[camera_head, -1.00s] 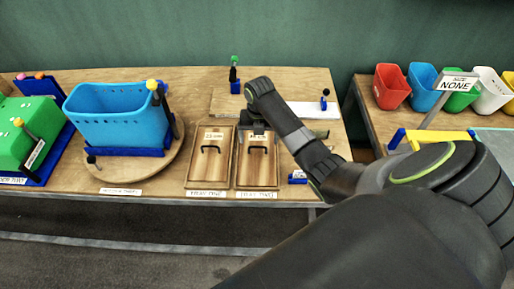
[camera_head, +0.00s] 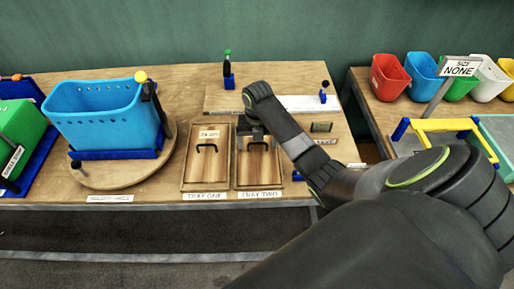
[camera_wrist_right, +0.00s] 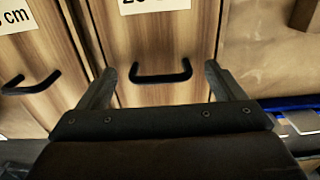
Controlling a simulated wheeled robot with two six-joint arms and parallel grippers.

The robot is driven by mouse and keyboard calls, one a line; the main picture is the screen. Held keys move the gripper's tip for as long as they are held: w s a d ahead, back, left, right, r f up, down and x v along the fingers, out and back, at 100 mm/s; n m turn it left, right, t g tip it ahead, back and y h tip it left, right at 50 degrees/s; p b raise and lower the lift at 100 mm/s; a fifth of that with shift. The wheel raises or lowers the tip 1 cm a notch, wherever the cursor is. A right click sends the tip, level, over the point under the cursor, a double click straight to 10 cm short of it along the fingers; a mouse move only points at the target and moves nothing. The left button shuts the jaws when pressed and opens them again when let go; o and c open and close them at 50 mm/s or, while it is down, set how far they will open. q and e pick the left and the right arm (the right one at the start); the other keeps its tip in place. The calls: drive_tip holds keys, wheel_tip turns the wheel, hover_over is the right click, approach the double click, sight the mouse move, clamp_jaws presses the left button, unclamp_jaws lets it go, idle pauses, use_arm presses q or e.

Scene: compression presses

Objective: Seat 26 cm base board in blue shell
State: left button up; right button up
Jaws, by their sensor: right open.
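The blue shell (camera_head: 100,115) sits upright in a blue base on a round wooden turntable at left. Two wooden boards with black handles lie in trays at mid table: one in tray one (camera_head: 207,172) and one in tray two (camera_head: 258,172). Their size labels are only partly readable. My right gripper (camera_head: 256,132) is over the back of the tray two board. In the right wrist view its open fingers (camera_wrist_right: 160,75) stand either side of that board's black handle (camera_wrist_right: 161,76), with nothing gripped. My left gripper is not seen.
A green shell (camera_head: 20,135) stands at the far left. A black clamp with a yellow knob (camera_head: 141,77) stands against the blue shell's right side. Coloured bins (camera_head: 390,76) and a yellow frame (camera_head: 443,126) are on the right table. A raised board (camera_head: 255,95) lies behind the trays.

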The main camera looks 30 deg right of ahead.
drive_tip(key=shift+r, duration=0.1)
drive_tip(key=c, duration=1.1)
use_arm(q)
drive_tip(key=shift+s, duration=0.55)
